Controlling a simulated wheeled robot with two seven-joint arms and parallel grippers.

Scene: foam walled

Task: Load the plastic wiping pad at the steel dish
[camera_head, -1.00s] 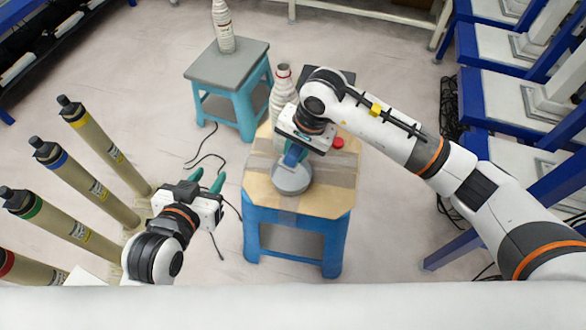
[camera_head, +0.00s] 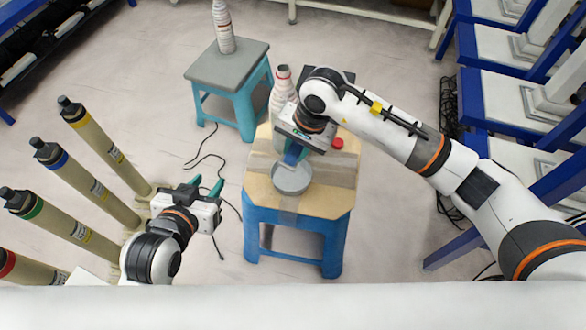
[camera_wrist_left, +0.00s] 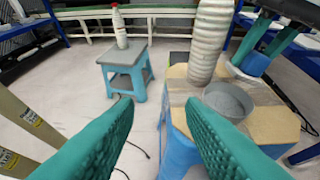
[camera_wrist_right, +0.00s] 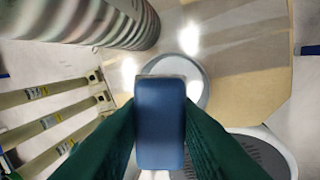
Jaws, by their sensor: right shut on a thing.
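A blue wiping pad (camera_wrist_right: 160,122) is gripped between the green fingers of my right gripper (camera_wrist_right: 160,130). In the head view the pad (camera_head: 292,154) hangs over the far part of the round grey steel dish (camera_head: 291,179). I cannot tell whether the pad touches the dish. The dish (camera_wrist_left: 229,101) also shows in the left wrist view, on the wooden top of a blue stool (camera_head: 335,203). My left gripper (camera_head: 208,186) is open and empty, left of the stool.
A ribbed white bottle (camera_head: 282,92) stands on the stool beyond the dish, with a red item (camera_head: 338,143) to its right. A second stool (camera_head: 228,62) holds another bottle (camera_head: 222,27). Tall tubes (camera_head: 75,205) stand at left. Blue-framed racks (camera_head: 510,85) line the right.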

